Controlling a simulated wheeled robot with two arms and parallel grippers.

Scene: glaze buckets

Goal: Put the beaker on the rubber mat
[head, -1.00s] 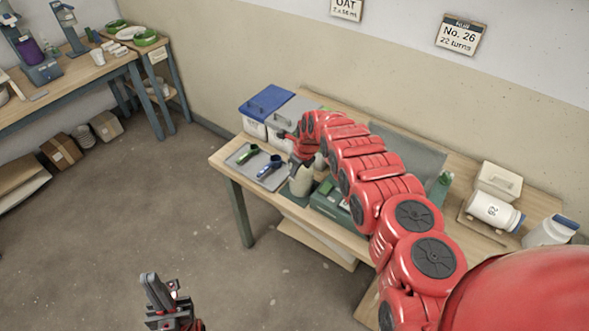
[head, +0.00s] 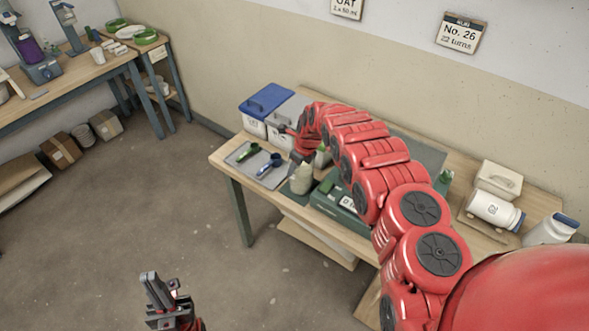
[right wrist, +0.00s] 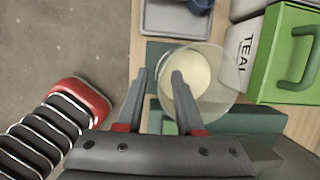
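The beaker (head: 301,179) is a pale vessel with cream contents, standing near the front edge of the right-hand table. In the right wrist view I look down into the beaker (right wrist: 205,92). My right gripper (right wrist: 159,74) is open there, one finger left of the beaker's rim and the other overlapping its mouth; I cannot tell whether they touch it. A dark teal surface, apparently the rubber mat (head: 289,204), shows under and around the beaker, partly hidden by it. My left gripper (head: 160,297) is low over the floor, away from the tables; its finger gap is unclear.
A grey tray (head: 240,160) with a green and a blue scoop lies left of the beaker. A dark green box (head: 335,208) stands close on its right. A bucket marked TEAL (right wrist: 241,50) with a green lid (right wrist: 285,60) is nearby. My right arm hides the table's middle.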

